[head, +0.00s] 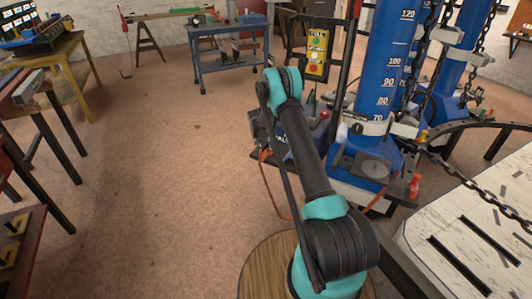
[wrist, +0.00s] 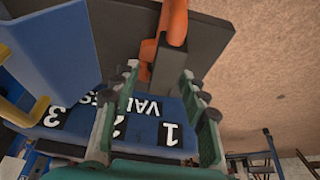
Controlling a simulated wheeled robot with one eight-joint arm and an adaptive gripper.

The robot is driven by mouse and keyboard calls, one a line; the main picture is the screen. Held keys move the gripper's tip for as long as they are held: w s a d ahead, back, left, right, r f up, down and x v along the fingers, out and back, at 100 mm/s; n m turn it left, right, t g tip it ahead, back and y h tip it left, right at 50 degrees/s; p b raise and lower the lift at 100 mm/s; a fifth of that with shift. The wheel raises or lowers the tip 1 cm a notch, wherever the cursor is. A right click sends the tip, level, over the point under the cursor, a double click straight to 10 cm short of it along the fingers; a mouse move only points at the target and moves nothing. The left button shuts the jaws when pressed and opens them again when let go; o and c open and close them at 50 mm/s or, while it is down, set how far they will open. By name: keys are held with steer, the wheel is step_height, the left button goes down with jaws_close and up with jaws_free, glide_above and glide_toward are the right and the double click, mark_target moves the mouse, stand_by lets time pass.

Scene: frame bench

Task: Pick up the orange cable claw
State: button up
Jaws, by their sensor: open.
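An orange piece that looks like the cable claw (wrist: 173,22) shows at the top of the wrist view, against a dark flat panel. Its lower end lies just beyond and between the fingertips of my gripper (wrist: 160,82). The fingers are open and spread apart, and I see nothing clamped between them. Whether either finger touches the orange piece, I cannot tell. In the head view my arm reaches away toward the base of the blue column, and my gripper is hidden behind it. A thin orange cable (head: 267,183) shows left of my arm there.
A blue surface with white-on-black numbers (wrist: 170,134) lies behind the fingers. A blue column (head: 385,70) with chains stands right of my arm. A white slotted table (head: 445,235) is at lower right. The brown floor (head: 170,160) at left is clear.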

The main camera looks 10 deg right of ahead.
steer(key=shift+f, duration=0.15)
jaws_close()
stand_by(0.4)
